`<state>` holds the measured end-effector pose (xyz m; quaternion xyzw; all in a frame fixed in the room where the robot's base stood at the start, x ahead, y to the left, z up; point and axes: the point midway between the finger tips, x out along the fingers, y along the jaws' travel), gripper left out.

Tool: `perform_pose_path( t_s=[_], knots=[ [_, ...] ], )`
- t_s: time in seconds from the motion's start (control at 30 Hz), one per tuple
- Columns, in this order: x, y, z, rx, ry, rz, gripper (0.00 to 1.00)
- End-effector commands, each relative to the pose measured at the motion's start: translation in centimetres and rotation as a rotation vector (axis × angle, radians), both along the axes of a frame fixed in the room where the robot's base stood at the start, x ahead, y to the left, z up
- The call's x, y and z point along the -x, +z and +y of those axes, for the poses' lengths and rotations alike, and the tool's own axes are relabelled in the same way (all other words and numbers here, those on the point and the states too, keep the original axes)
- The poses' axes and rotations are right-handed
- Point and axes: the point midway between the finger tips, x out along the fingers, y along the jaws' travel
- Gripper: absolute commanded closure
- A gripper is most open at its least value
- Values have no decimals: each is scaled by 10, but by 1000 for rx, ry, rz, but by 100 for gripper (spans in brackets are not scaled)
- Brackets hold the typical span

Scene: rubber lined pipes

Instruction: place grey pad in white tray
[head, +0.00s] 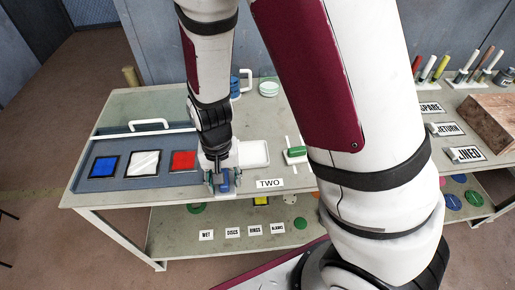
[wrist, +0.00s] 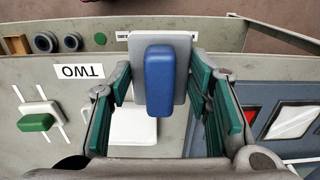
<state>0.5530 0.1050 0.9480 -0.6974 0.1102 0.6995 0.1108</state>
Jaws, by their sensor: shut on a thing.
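The grey pad (wrist: 139,58) is a flat grey plate with a raised blue block on it, held between the fingers of my gripper (wrist: 160,82). In the head view my gripper (head: 222,181) is at the front edge of the bench, with the blue part visible between its fingers. The white tray (head: 256,152) lies on the bench just behind and right of the gripper. In the wrist view the white tray (wrist: 132,129) is partly hidden by the pad. The pad overlaps the tray's edge in that view; its height above the bench is unclear.
A panel with blue (head: 104,166), white (head: 144,163) and red (head: 183,160) squares lies left of the gripper. A green-handled slider (head: 296,151) and a TWO label (head: 269,183) are to the right. A lower shelf (head: 173,235) holds labels and discs.

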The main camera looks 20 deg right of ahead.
Motion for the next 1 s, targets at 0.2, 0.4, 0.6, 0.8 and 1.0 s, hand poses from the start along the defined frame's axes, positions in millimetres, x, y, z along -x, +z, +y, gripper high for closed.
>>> perform_pose_path(
  t_s=[0.2,0.4,0.6,0.8,1.0],
  knots=[
    [-28,-4,-28,1,-8,-2,77],
    [-63,-8,-62,0,-7,-1,77],
    [-93,-12,-90,1,-3,-2,77],
    [-104,-14,-101,0,0,0,77],
    [-112,-27,-110,0,0,4,77]
  ],
)
